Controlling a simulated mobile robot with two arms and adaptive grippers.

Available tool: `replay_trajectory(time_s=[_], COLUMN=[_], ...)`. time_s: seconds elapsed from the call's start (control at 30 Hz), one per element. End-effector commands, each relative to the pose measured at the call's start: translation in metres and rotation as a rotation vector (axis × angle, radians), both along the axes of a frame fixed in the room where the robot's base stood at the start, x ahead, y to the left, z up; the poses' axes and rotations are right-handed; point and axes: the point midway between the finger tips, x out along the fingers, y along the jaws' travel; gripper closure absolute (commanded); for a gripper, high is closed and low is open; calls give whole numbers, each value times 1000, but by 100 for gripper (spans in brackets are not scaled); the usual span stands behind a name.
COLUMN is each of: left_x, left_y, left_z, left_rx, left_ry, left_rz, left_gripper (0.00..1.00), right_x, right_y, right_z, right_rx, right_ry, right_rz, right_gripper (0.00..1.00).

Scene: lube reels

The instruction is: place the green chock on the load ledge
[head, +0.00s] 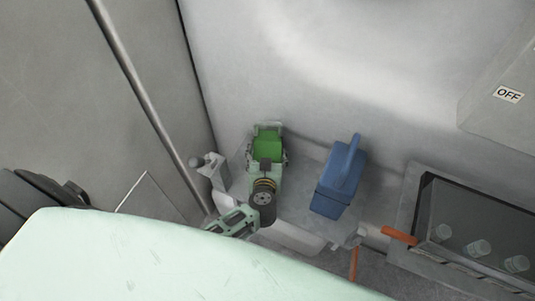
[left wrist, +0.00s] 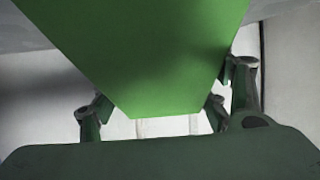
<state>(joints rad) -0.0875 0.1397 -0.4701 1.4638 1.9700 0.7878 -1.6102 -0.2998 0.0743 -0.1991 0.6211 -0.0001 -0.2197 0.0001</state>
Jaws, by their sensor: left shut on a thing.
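The green chock (head: 268,151) is held in my left gripper (head: 267,141), which is shut on it. In the left wrist view the chock (left wrist: 150,55) fills the upper middle as a broad green block, narrowing toward the gripper, with finger parts on both sides. In the head view, the chock and gripper are over the left part of a pale grey ledge (head: 293,212) by the wall, likely the load ledge. My wrist hides part of this ledge. I cannot tell whether the chock touches it. My right gripper is not in view.
A blue block with a raised handle (head: 338,184) stands on the ledge, right of my gripper. A grey bracket (head: 211,168) is at its left end. Further right are an orange handle (head: 400,235) and a dark-windowed case (head: 475,215). A metal pole (head: 135,75) rises at the left.

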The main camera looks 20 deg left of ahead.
Motion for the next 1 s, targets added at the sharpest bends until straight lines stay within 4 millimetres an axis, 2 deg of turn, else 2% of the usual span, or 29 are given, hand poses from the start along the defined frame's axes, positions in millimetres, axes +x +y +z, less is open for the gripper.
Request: replay_trajectory(time_s=[0.03, 0.27, 0.3, 0.5, 0.87, 1.0], left_x=[2, 2, 0, 0, 0, -13], left_y=[0, 0, 0, 0, 0, -5], left_z=[5, 2, -1, -1, 1, 7], left_rx=[1, 1, 0, 0, 0, -1], left_ry=[-7, -6, -1, -1, -1, 2], left_rz=[-1, -1, 0, 0, 0, -1], left_gripper=[88, 88, 28, 11, 11, 11], right_x=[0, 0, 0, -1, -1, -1], right_y=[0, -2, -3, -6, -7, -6], right_z=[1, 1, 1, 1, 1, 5], right_rx=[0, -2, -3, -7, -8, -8], right_ry=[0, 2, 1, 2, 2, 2], right_rz=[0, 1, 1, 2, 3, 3], right_gripper=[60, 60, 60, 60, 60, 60])
